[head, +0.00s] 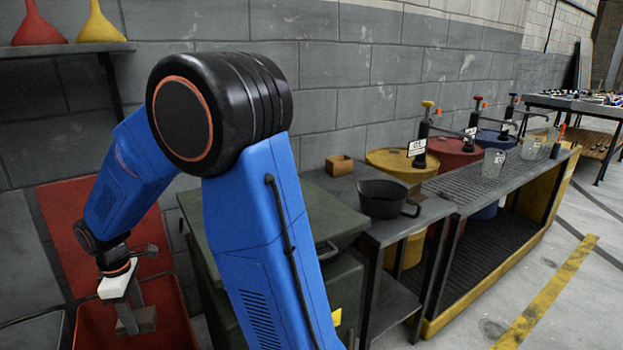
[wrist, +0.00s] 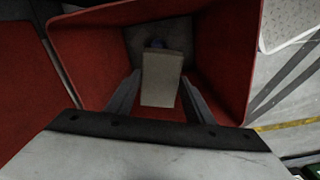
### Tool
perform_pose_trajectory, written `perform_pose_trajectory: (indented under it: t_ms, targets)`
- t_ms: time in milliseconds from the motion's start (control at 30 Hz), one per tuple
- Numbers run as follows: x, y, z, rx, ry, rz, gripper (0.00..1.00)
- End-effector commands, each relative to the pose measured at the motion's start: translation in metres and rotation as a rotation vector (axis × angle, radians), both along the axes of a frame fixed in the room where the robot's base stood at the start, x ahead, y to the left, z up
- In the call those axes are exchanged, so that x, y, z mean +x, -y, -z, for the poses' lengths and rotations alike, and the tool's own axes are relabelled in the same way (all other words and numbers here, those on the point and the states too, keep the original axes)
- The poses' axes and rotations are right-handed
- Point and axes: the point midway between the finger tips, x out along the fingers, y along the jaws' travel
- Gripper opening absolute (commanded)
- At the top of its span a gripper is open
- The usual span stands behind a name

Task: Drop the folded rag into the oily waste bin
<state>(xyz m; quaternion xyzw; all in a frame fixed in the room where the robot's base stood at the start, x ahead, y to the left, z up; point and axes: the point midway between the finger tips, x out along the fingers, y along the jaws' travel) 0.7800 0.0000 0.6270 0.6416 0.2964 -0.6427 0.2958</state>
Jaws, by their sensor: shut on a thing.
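My gripper (head: 128,312) is shut on the folded rag (head: 143,320), a flat grey-beige block. In the wrist view, the rag (wrist: 162,78) sits between the two dark fingers of the gripper (wrist: 160,95). The oily waste bin (wrist: 110,20) is an open red box directly under the rag, its walls on several sides of it. In the head view, the bin (head: 173,318) stands low at the left, with the gripper and rag over its opening. Its red lid (head: 70,225) is raised against the wall. A small blue thing shows beyond the rag in the bin, partly hidden.
A dark green cabinet (head: 325,218) stands right of the bin. A bench with a black pan (head: 383,198) and a brown box (head: 339,165) is further right, beside drums with hand pumps. A shelf with funnels (head: 98,24) hangs above. Floor is open at the lower right.

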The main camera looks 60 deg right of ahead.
Motion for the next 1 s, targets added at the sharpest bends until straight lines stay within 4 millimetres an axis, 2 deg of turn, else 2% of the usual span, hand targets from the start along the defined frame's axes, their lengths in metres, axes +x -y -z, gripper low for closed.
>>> perform_pose_trajectory:
  t_ms: [400, 433, 500, 533, 833, 1000]
  targets:
    - [0.0, 0.0, 0.006, 0.0, 0.001, 0.0, 0.23]
    - [0.0, 0.0, 0.006, 0.0, 0.001, 0.0, 0.5]
    - [0.0, 0.0, 0.006, 0.0, 0.001, 0.0, 0.67]
    - [0.0, 0.0, 0.006, 0.0, 0.001, 0.0, 0.7]
    - [0.0, 0.0, 0.005, 0.0, 0.001, 0.0, 0.7]
    - [0.001, 0.0, -0.009, 0.0, 0.004, 0.0, 0.7]
